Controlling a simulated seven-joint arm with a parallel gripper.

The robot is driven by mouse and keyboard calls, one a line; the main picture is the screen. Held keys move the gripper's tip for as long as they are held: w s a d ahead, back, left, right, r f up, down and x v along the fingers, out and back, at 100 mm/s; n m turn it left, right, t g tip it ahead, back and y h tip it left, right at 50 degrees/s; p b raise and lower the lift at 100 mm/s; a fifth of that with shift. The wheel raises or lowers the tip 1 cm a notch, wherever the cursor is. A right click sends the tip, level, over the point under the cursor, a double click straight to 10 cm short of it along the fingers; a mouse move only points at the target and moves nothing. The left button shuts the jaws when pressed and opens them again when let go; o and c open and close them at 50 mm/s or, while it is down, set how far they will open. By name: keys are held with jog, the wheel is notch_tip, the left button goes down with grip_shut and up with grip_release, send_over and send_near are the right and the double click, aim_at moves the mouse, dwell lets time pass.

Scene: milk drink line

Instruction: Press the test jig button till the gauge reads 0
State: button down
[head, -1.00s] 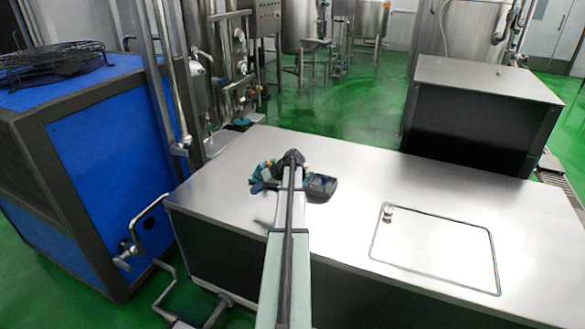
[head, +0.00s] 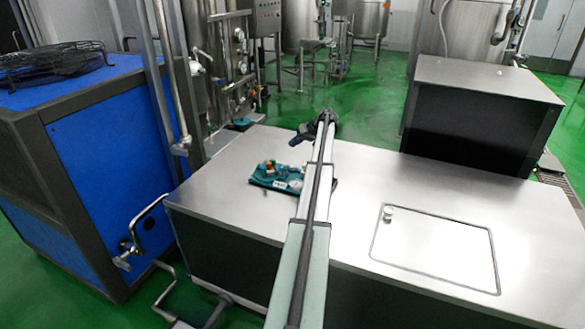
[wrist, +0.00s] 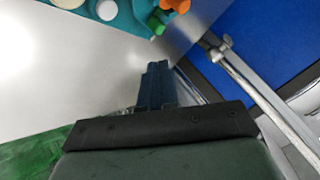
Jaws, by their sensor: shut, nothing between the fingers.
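The test jig is a teal board (head: 262,180) on the steel bench, left of my arm in the head view. It carries small red, white and other coloured parts; my arm covers its right end. In the wrist view the teal board (wrist: 128,18) shows at the top edge, cut off, with white round parts and a green and an orange part. I cannot tell the button from the gauge or read it. My gripper (head: 294,139) is shut and empty, beyond the jig in the head view. In the wrist view its fingers (wrist: 157,68) point toward the board, apart from it.
The steel bench top (head: 370,180) is mostly clear. A framed panel (head: 440,250) with a small white knob (head: 388,211) is set in its right part. A blue machine (head: 110,160) stands to the left, with pipes beside it. A steel-topped dark box (head: 480,110) stands behind.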

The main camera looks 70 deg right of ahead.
aim_at(295, 167)
jog(key=shift+f, duration=0.1)
dwell(0.4)
jog(key=shift+f, duration=4.3)
jog(key=shift+f, duration=0.85)
jog(key=shift+r, duration=0.85)
jog(key=shift+r, duration=0.1)
jog(key=shift+r, duration=2.45)
jog(key=shift+w, duration=0.1)
